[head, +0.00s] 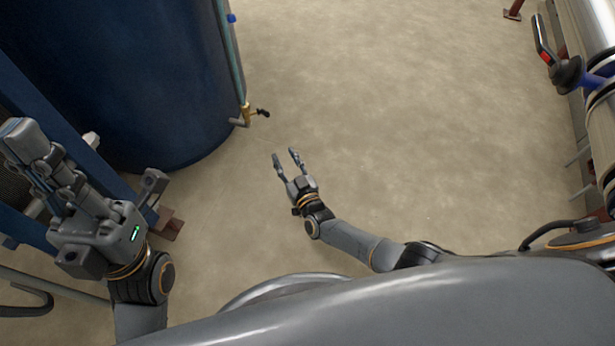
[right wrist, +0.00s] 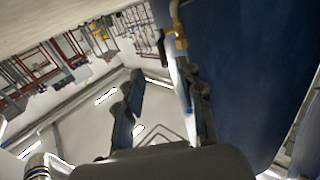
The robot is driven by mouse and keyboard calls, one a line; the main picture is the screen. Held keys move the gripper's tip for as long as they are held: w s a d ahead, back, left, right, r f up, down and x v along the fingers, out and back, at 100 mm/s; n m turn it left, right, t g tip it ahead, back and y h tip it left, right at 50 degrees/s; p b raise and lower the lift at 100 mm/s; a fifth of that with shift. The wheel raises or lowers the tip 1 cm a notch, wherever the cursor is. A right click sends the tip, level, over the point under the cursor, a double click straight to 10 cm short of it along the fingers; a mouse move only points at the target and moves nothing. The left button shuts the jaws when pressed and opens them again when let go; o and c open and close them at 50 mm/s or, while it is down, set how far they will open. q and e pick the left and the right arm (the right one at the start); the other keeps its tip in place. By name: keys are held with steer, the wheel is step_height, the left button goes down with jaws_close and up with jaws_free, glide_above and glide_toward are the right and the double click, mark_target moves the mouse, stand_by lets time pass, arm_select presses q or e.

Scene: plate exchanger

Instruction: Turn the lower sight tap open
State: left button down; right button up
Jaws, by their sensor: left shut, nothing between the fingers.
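The lower sight tap (head: 246,112) is a small brass fitting at the foot of the sight tube (head: 232,55), beside the dark blue tank. Its short black handle (head: 263,113) sticks out to the right. My right gripper (head: 285,155) is open and empty, below and right of the tap and apart from it. In the right wrist view the brass tap (right wrist: 180,42) shows beyond the fingertips, nearer the right finger. My left gripper (head: 24,138) is shut and empty at the far left, away from the tap.
The blue tank (head: 130,80) fills the upper left. A blue frame (head: 65,125) stands in front of it, near my left arm. Pipes with a black and red lever (head: 542,40) run along the right edge. The floor (head: 410,120) between is clear.

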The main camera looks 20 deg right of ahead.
steer(key=s+d+r+g+y+p, duration=0.1)
steer(key=s+r+g+p, duration=0.3)
steer(key=s+r+p, duration=1)
step_height(320, 180, up, 3)
steer(key=p, duration=1.1)
steer(key=shift+d+f+n+g+p, duration=0.2)
steer(key=shift+d+n+g+p, duration=0.1)
steer(key=shift+n, duration=0.1)
